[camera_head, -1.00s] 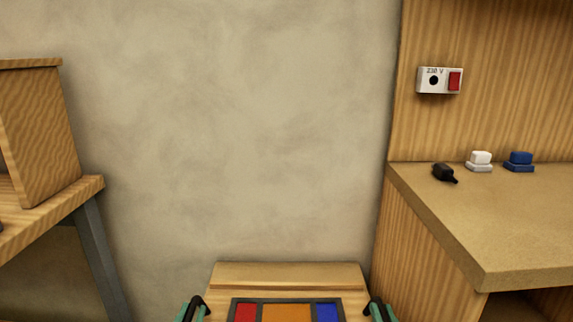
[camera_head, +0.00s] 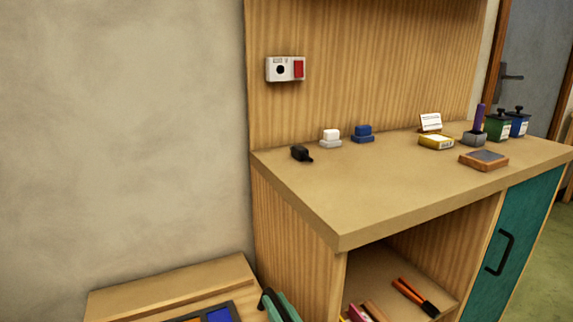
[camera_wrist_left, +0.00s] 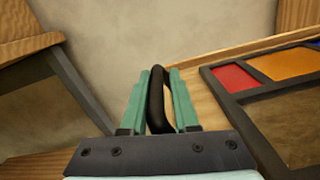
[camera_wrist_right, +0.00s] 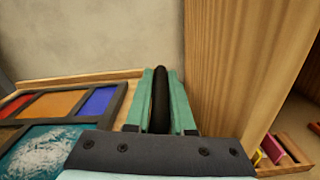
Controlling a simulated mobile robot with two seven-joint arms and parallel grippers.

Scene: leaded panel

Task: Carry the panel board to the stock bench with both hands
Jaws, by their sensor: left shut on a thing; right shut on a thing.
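The panel board (camera_head: 170,290) is a wooden board with a raised back strip, low in the head view and cut off by the lower edge. It carries a dark-framed panel with a blue pane (camera_head: 219,314). The left wrist view shows red and orange panes (camera_wrist_left: 282,65). The right wrist view adds a mottled teal-and-white pane (camera_wrist_right: 45,152). My left gripper (camera_wrist_left: 160,80) is shut on the board's black left handle. My right gripper (camera_wrist_right: 160,80), also in the head view (camera_head: 278,303), is shut on the black right handle. Which bench is the stock bench, I cannot tell.
A wooden bench (camera_head: 350,215) stands right of the board, with small items on top, an open shelf holding tools (camera_head: 413,295) and a teal door (camera_head: 520,250). In the right wrist view its side panel (camera_wrist_right: 225,70) is close to my right gripper. Another bench (camera_wrist_left: 30,50) stands left.

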